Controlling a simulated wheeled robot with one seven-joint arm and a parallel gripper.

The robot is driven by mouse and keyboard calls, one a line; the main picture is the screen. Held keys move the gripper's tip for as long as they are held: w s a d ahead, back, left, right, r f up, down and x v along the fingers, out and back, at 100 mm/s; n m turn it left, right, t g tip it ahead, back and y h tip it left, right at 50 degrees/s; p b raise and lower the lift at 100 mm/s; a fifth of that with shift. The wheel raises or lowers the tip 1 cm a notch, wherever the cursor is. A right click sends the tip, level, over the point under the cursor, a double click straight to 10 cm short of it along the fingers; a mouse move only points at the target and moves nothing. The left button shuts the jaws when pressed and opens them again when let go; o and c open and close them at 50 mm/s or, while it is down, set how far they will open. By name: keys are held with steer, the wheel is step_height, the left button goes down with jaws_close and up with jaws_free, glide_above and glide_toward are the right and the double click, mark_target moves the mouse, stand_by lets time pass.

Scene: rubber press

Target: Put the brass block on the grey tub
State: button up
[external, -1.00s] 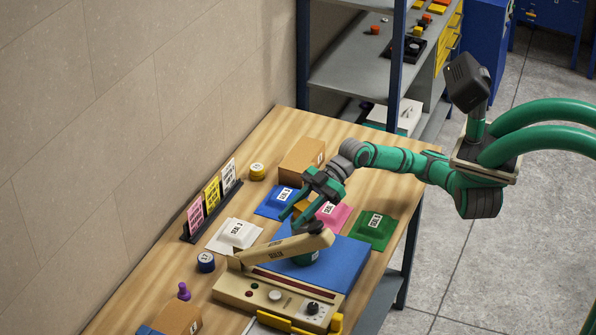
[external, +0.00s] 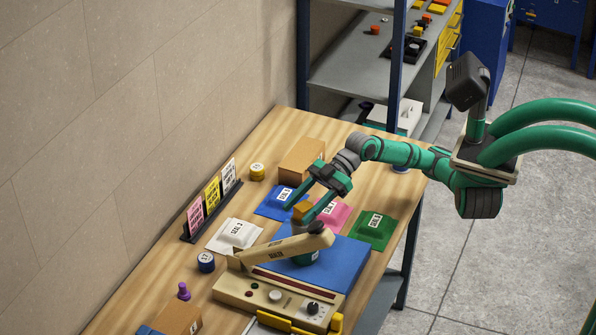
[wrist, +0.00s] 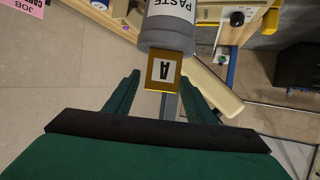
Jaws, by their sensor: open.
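The brass block (wrist: 163,73), with a white label reading A, sits on the end face of the grey tub (wrist: 166,38), which has a white PASTE label. In the external view the block (external: 303,211) shows between and just below my fingers, above the press arm; the tub beneath it is mostly hidden. My gripper (external: 311,205) is open. In the wrist view its two green fingers (wrist: 158,82) stand apart, one on each side of the block, with gaps showing.
The press (external: 275,292) with its beige arm (external: 285,246) stands in front. A blue pad (external: 345,265) lies beside it. White (external: 235,235), blue (external: 280,202), pink (external: 335,215) and green (external: 373,230) seal pieces surround my gripper. A cardboard box (external: 300,158) stands behind.

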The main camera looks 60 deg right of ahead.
steer(key=v, duration=0.9)
steer(key=shift+d, duration=0.1)
